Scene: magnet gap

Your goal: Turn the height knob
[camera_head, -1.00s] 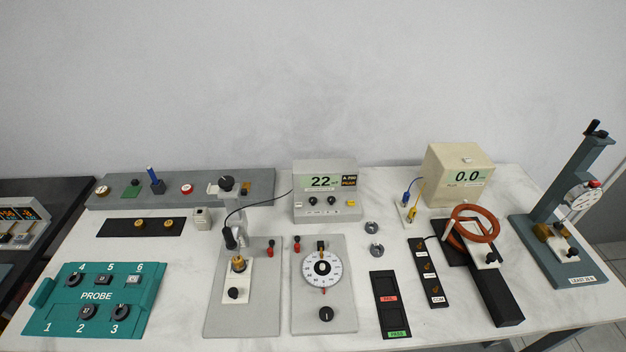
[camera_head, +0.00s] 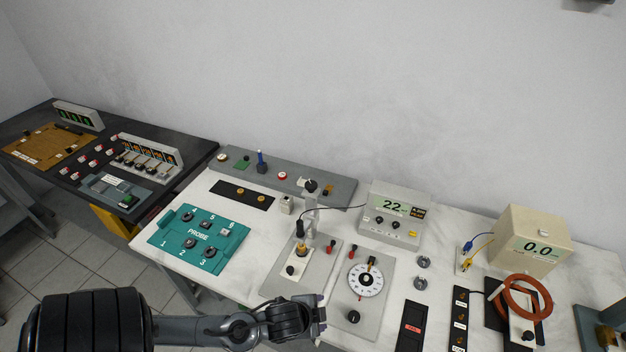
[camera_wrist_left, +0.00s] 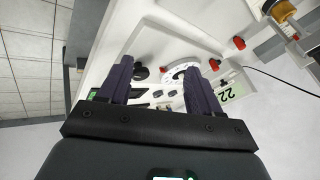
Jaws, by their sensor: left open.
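No height label is readable, so I cannot tell which knob it names. A black knob (camera_head: 311,186) tops the probe stand. A small black knob (camera_head: 290,270) sits on the stand's base plate. Another black knob (camera_head: 353,317) sits below the white dial (camera_head: 366,280) on the neighbouring grey plate. My left gripper (camera_head: 320,312) is over the table's front edge, just left of that lower knob and below the stand plate. In the left wrist view its jaws (camera_wrist_left: 156,75) are open and empty. A black knob (camera_wrist_left: 140,73) and the dial (camera_wrist_left: 178,74) show beyond and between the fingers. My right gripper is out of view.
The teal probe tray (camera_head: 200,240) is left of the stand. Red posts (camera_head: 331,247) rise near the stand and dial plates. The meter reading 22 (camera_head: 395,212) stands behind, with a cable to the probe. A black pass/fail tray (camera_head: 410,325) is right of the dial.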

